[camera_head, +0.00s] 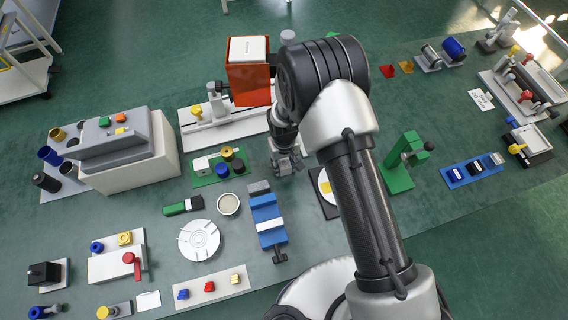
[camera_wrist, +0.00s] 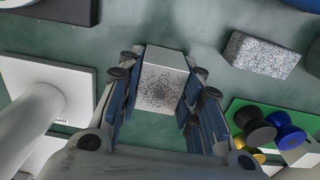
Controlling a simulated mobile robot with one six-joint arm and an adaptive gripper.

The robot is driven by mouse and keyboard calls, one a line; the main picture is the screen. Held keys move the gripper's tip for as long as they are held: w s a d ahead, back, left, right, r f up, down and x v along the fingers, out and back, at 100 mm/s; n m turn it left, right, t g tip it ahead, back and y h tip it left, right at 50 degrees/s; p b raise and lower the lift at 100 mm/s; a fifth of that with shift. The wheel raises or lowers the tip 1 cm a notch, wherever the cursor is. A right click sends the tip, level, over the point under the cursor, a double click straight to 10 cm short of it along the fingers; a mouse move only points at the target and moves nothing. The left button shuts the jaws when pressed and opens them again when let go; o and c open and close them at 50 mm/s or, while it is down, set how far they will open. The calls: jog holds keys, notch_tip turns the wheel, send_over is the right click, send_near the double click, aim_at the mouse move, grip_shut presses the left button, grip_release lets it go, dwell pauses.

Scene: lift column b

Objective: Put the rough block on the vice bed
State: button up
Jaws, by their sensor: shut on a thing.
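My gripper (camera_head: 287,163) hangs above the table, up and right of the blue vice (camera_head: 268,222) in the head view. In the wrist view my gripper (camera_wrist: 160,100) is shut on a grey block (camera_wrist: 160,78) with a plain top and a dark-speckled face. A second block (camera_wrist: 262,53), grey and speckled all over, stands apart from the fingers; in the head view this grey block (camera_head: 259,187) is at the vice's upper end. I cannot tell from looks alone which one is the rough block. My arm hides part of the table.
A green tray (camera_head: 205,181) with coloured knobs stands left of my gripper. A white round plate (camera_head: 200,240) and a small round dish (camera_head: 228,204) lie left of the vice. A green press (camera_head: 397,178) stands right of my arm. An orange box (camera_head: 249,85) stands behind.

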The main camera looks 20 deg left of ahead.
aim_at(284, 162)
jog(key=shift+f, duration=0.1)
jog(key=o, duration=1.3)
jog(key=shift+c, duration=0.2)
notch_tip(284, 162, up, 12)
jog(key=p, duration=0.2)
jog(key=shift+p, duration=0.3)
jog(key=shift+d+r, duration=0.1)
jog(key=shift+r, duration=0.1)
